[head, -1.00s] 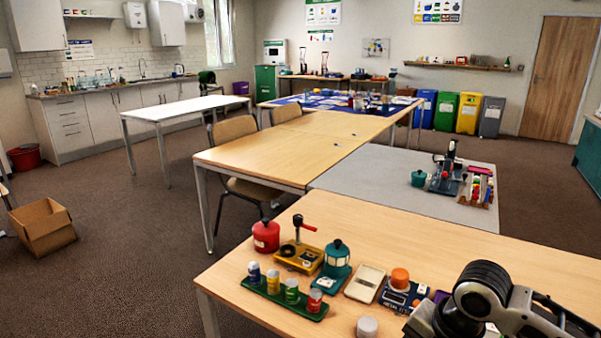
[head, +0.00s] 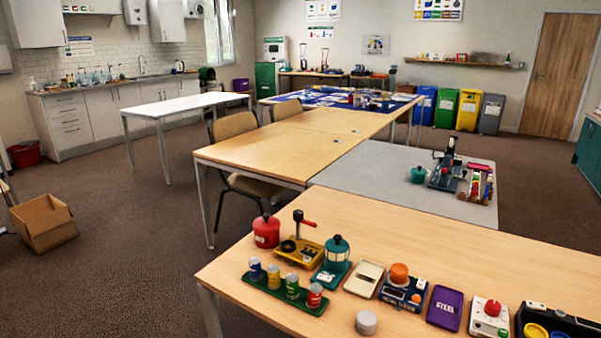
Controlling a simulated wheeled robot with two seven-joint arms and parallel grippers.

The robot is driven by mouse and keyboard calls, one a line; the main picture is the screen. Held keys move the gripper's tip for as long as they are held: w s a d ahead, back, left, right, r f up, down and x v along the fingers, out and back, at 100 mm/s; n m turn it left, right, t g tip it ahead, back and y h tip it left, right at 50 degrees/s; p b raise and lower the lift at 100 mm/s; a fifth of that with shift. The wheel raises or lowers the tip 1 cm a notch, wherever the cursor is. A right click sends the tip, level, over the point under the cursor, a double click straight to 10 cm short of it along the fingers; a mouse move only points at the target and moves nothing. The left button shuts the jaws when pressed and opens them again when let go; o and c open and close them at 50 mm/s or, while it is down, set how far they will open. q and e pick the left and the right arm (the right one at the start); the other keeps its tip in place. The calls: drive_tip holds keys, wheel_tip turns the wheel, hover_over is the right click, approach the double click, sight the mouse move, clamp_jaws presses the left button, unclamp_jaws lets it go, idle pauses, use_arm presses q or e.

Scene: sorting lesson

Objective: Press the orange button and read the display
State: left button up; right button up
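The lettering seems to begin with "METAL", and the rest is too small to read. I cannot make out any reading on the panel. Neither of my grippers is in view, and nothing covers the button.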

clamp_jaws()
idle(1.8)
